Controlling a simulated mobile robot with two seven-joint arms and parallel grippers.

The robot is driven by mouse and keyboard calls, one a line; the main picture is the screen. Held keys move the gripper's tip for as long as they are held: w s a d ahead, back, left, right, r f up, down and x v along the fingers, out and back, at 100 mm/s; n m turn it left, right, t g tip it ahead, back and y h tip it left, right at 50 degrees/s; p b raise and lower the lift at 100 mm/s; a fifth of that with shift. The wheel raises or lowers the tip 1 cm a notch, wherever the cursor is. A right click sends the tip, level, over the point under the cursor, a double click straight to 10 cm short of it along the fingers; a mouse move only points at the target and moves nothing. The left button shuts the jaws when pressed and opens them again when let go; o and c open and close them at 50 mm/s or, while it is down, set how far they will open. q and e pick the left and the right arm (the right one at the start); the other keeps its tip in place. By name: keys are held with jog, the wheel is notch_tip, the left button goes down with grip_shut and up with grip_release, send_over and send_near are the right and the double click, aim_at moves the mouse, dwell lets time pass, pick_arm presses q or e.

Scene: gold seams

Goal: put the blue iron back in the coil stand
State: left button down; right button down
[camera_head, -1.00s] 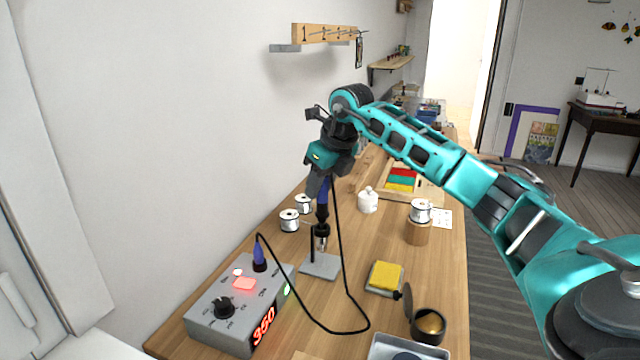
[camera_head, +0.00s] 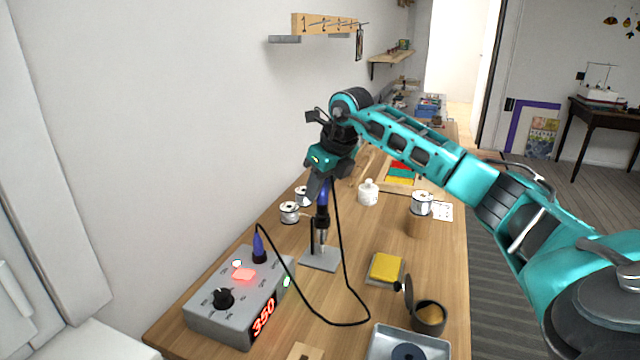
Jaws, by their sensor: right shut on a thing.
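The blue iron (camera_head: 322,197) hangs nearly upright, tip down, with a black collar below its handle and a black cord. My right gripper (camera_head: 320,184) is shut on its upper handle. The coil stand (camera_head: 320,259) has a grey square base and a thin dark upright. It stands on the bench directly below the iron. The iron's metal lower end is over the stand's base, beside the upright in the picture. I cannot tell whether the tip is inside the coil. My left gripper is not in view.
A grey soldering station (camera_head: 205,318) showing 350 stands front left, and the cord loops right of the stand. A yellow sponge (camera_head: 386,267), a dark pot (camera_head: 429,318) and a metal tray (camera_head: 378,340) lie to the right. Solder spools (camera_head: 289,213) and a white jar (camera_head: 368,193) stand behind.

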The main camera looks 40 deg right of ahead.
jog(key=shift+f, duration=0.3)
jog(key=c, duration=0.8)
grip_release()
jog(key=shift+o, duration=0.6)
jog(key=o, duration=0.4)
